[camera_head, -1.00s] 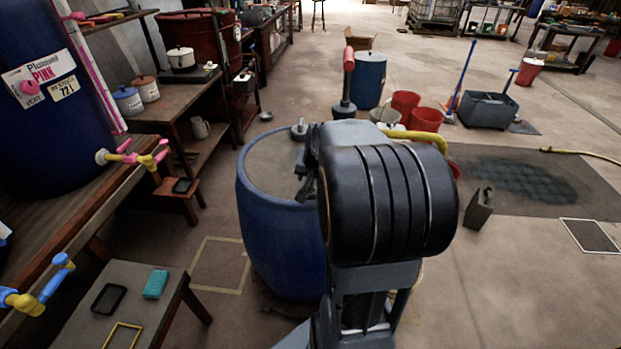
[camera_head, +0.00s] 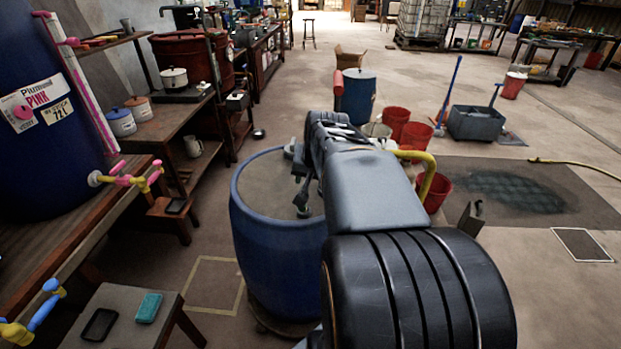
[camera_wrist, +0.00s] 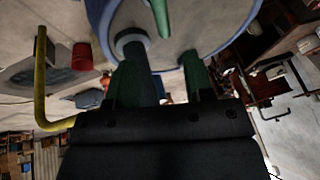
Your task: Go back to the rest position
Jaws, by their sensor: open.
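My gripper (camera_head: 301,188) is over the far right part of the large blue vat (camera_head: 280,255), partly hidden by my own arm in the head view. In the wrist view its two dark green fingers (camera_wrist: 163,80) are spread apart, with nothing seen held between them. The blue rim of the vat (camera_wrist: 98,22) curves around them there. A green rod (camera_wrist: 160,17) and a grey round piece (camera_wrist: 131,41) also show inside that rim. The vat's top surface is flat and greyish brown.
A wooden bench (camera_head: 186,122) with pots and a low table (camera_head: 128,298) with a teal sponge (camera_head: 149,307) stand left. Red buckets (camera_head: 397,121), a smaller blue drum (camera_head: 357,97) and a grey tub (camera_head: 484,122) stand beyond. The floor at right is largely clear.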

